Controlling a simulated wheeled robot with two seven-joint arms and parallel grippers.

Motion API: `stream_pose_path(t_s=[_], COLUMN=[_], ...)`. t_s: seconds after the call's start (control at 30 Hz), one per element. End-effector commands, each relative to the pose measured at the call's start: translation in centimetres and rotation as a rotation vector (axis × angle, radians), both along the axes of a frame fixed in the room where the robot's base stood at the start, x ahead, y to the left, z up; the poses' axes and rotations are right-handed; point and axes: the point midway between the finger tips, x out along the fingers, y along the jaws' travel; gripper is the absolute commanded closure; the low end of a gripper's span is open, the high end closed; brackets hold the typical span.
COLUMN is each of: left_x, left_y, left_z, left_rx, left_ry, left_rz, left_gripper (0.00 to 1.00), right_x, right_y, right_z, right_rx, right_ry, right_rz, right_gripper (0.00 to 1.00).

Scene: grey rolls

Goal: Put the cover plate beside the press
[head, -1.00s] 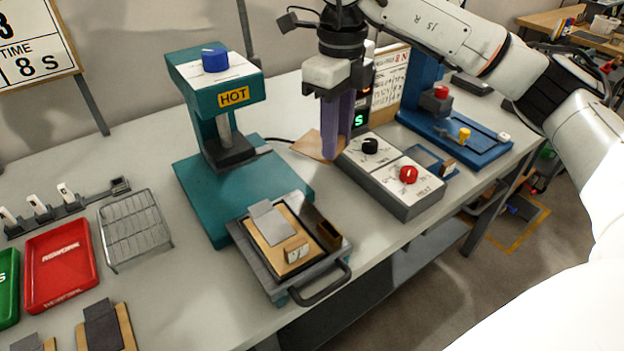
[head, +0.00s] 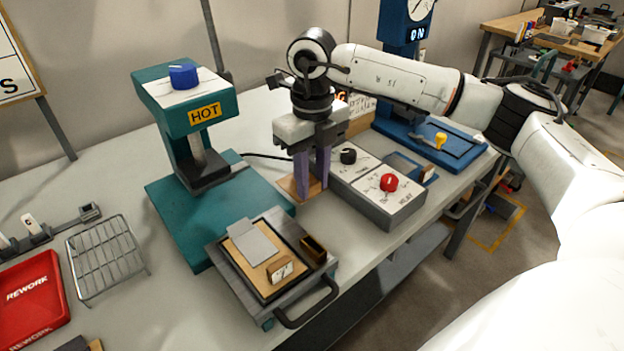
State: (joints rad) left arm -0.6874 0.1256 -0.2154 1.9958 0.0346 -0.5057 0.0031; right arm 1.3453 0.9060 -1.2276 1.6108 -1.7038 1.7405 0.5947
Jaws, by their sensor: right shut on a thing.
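The tan plate that I take as the cover plate (head: 286,187) is at the left side of the grey control box, right of the teal press (head: 210,205) marked HOT. My right gripper (head: 310,192) points down over it, its purple fingers shut on the plate; the fingers hide part of it. I cannot tell whether the plate touches the table. The press's tray (head: 222,262) is in front, holding a tan board with a grey sheet (head: 254,243) and a numbered wooden block (head: 280,269). My left gripper is not in view.
The control box (head: 383,207), with black and red knobs, stands close right of my gripper. A blue device (head: 465,143) stands behind it. A wire rack (head: 105,258) and red REWORK tray (head: 30,300) are at left. Table between rack and press is bare.

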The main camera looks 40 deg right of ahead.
Motion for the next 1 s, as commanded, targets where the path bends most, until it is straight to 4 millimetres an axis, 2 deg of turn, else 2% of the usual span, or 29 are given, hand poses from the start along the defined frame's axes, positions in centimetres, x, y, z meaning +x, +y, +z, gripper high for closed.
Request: stream_pose_path(t_s=[0.73, 0.77, 0.87, 1.0], left_x=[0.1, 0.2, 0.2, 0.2], left_y=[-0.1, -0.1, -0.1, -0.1], left_z=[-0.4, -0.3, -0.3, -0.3], left_rx=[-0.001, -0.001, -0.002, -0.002], left_ry=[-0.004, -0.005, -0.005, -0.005], left_rz=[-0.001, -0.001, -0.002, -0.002], left_gripper=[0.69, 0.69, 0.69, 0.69], right_x=[0.0, 0.0, 0.0, 0.0], right_y=[0.0, 0.0, 0.0, 0.0], right_z=[-1.4, -1.4, -1.4, -1.4], right_rx=[0.001, 0.001, 0.001, 0.001], right_ry=[-0.002, -0.002, -0.002, -0.002], right_rz=[0.001, 0.001, 0.001, 0.001], right_gripper=[0.94, 0.71, 0.54, 0.54])
